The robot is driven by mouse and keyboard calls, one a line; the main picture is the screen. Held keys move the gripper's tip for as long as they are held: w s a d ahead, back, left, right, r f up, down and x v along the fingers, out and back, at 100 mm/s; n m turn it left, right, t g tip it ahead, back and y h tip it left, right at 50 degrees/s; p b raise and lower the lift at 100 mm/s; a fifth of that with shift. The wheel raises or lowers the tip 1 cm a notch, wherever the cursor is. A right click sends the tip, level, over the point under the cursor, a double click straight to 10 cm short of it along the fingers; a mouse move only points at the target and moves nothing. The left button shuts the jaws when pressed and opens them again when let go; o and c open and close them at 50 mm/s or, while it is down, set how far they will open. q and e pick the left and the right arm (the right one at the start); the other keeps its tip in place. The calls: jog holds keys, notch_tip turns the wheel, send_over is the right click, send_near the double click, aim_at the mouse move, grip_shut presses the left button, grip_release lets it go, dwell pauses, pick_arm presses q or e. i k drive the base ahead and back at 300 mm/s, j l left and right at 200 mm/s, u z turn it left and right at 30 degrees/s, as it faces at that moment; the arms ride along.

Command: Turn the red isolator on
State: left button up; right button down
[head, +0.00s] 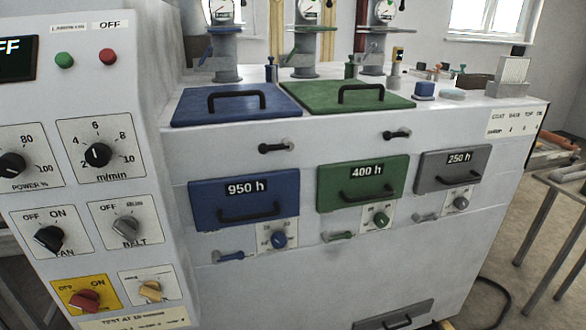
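The red isolator (86,300) is a red rotary knob on a yellow plate at the lower left of the head view. Its plate carries OFF at the upper left and ON at the upper right. I cannot tell clearly which label the knob points to. It sits on the front of a light grey control panel (150,235). Neither of my grippers shows in this view.
Close around the isolator are a FAN knob (49,238), a BALT knob (126,227) and a small yellow knob (151,291). A dark display (15,58) at the upper left reads "FF" where visible. Blue (243,203), green (362,183) and grey (453,168) drawer fronts fill the cabinet to the right.

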aim_at(86, 299)
jog(key=u, duration=1.4)
